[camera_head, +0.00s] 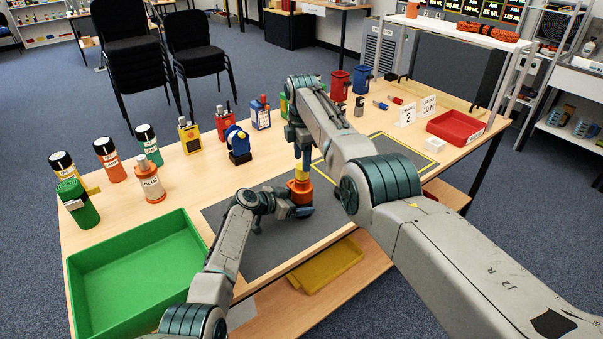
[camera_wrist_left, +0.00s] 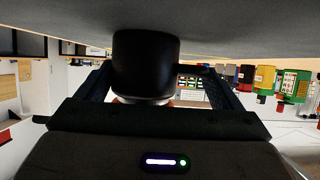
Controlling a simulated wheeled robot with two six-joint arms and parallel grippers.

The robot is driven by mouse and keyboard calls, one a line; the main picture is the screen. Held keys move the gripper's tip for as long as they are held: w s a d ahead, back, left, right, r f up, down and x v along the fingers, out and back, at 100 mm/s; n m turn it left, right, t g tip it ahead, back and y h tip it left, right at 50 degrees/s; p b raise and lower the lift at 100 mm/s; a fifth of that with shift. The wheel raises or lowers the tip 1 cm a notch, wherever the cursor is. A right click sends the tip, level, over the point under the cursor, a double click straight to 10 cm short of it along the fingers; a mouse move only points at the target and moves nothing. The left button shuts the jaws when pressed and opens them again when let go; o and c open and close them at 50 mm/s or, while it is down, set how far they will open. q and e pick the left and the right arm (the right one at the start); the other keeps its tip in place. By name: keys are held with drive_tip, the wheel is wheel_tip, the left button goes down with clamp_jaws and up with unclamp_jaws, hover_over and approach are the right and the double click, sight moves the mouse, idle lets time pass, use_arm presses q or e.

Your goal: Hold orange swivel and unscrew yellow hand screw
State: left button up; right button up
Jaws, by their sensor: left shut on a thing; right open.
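The orange swivel (camera_head: 300,188) stands upright on the dark grey mat, with the yellow hand screw (camera_head: 302,172) on top of it. My left gripper (camera_head: 296,208) comes in low from the left and is shut on the lower part of the swivel. In the left wrist view a dark, shadowed cylinder (camera_wrist_left: 146,65) sits between the jaws, with a strip of orange at its end. My right gripper (camera_head: 303,155) points down from above and is open at the hand screw. Its fingers partly hide the screw's top, and I cannot tell whether they touch it.
A green tray (camera_head: 85,262) is at the front left, with several labelled cylinders behind it. A blue and yellow device (camera_head: 238,148) stands behind the mat (camera_head: 265,250). A red tray (camera_head: 455,127) is at the right. A yellow tray (camera_head: 330,268) lies on the lower shelf.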

drive_tip(key=shift+r, duration=0.8)
